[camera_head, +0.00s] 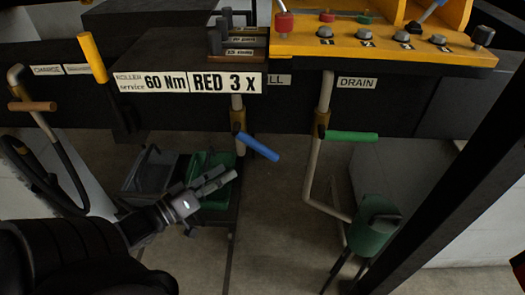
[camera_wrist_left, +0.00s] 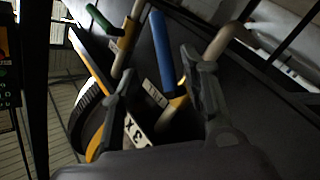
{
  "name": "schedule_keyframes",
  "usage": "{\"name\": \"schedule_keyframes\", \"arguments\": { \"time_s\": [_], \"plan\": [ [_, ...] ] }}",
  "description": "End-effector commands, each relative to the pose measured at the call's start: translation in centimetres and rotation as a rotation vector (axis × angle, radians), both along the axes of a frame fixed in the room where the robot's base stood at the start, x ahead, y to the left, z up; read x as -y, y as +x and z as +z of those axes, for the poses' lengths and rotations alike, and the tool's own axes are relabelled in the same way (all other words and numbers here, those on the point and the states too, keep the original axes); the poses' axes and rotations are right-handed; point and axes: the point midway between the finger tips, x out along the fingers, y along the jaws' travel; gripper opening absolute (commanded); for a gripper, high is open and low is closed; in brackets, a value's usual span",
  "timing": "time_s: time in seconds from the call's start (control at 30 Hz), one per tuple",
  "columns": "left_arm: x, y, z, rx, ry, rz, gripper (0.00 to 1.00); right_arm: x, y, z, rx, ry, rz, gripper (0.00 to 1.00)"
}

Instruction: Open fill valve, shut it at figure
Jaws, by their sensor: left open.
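The fill valve has a blue lever (camera_head: 258,147) on a pale vertical pipe (camera_head: 237,103). Its label (camera_head: 279,79) is partly covered, with only "LL" showing. The lever slopes down to the right. My left gripper (camera_head: 229,174) is open and empty, just below and left of the lever in the head view. In the left wrist view, the blue lever (camera_wrist_left: 163,48) shows between and beyond the open fingers (camera_wrist_left: 158,70), and I see no contact. No gauge with a readable figure shows. My right gripper is not in view.
A green drain lever (camera_head: 351,136) is to the right, above a green container (camera_head: 374,228). A brown charge lever (camera_head: 32,106) is at far left. Below the fill pipe is a green bin (camera_head: 211,201). A yellow control panel (camera_head: 345,42) overhangs; a dark post crosses the right side.

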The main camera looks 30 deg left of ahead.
Motion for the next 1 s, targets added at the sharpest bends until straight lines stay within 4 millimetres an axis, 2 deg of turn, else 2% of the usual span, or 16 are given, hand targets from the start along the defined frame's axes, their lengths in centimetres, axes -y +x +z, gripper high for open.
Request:
{"name": "schedule_keyframes", "arguments": {
  "time_s": [0.03,0.27,0.6,0.8,1.0],
  "plan": [
    [0.2,1.1,0.2,0.006,0.0,-0.001,0.41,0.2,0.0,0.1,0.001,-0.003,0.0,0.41],
    [1.2,5.1,0.2,0.005,0.001,0.001,0.41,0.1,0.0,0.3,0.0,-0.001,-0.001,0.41],
    [2.7,10.7,0.1,0.002,0.0,0.002,0.41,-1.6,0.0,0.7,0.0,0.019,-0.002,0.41],
    [3.2,12.8,0.0,0.0,0.001,0.001,0.41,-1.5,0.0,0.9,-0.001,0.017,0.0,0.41],
    [3.4,13.4,-0.1,-0.001,0.0,0.002,0.41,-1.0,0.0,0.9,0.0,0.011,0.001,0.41]
  ]
}}
